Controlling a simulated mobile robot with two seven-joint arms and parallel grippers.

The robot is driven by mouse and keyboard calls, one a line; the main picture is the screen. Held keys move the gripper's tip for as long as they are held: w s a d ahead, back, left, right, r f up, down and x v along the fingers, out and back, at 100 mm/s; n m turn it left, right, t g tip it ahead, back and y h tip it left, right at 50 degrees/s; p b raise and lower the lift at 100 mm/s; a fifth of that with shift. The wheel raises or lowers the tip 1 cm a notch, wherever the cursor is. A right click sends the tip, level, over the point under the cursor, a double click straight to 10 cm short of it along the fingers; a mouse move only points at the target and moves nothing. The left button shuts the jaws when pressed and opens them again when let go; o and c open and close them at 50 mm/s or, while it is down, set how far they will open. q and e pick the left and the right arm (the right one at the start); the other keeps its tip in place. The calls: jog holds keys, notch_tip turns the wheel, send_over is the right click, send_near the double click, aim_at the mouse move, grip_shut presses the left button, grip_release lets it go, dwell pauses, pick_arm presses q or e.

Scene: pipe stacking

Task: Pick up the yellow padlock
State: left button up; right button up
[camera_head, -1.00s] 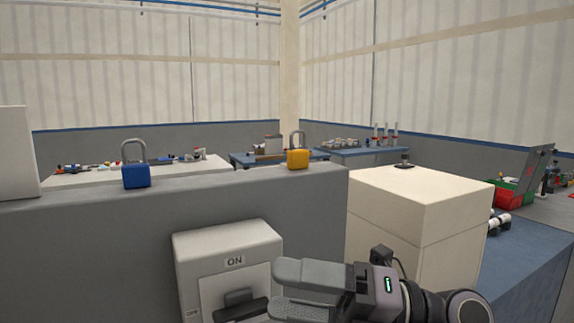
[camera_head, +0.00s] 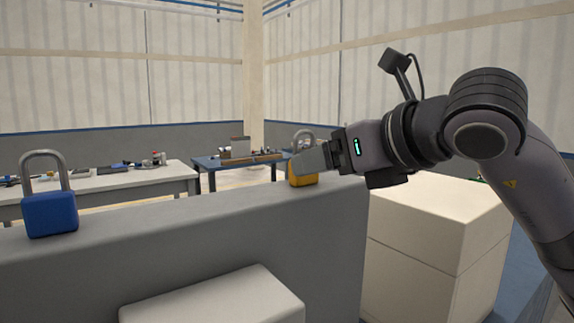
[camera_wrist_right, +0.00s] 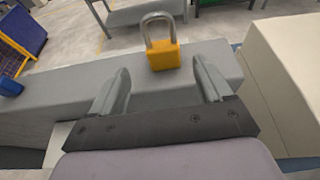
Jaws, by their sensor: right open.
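The yellow padlock (camera_head: 303,179) stands upright on top of the grey wall near its right end. Its shackle points up, and my right gripper (camera_head: 312,160) partly covers it in the head view. In the right wrist view the padlock (camera_wrist_right: 163,56) is whole, just beyond the fingertips and between their lines. My right gripper (camera_wrist_right: 163,75) is open and empty, and its fingers do not appear to touch the padlock. My left gripper is not in view.
A blue padlock (camera_head: 49,210) stands on the same grey wall (camera_head: 230,240) at the left. A white box (camera_head: 215,298) is in front of the wall, and a large cream box (camera_head: 430,235) is at right. Tables with items (camera_head: 110,183) stand behind.

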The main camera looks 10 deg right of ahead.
jog(key=p+x, duration=0.1)
jog(key=x, duration=0.3)
jog(key=p+x, duration=0.1)
jog(key=x, duration=0.1)
jog(key=shift+w+d+r+p, duration=0.1)
jog(key=shift+w+r+p, duration=0.25)
jog(key=shift+w, duration=0.05)
jog(key=shift+w+f, duration=0.15)
jog(key=shift+w, duration=0.05)
jog(key=c, duration=1.1)
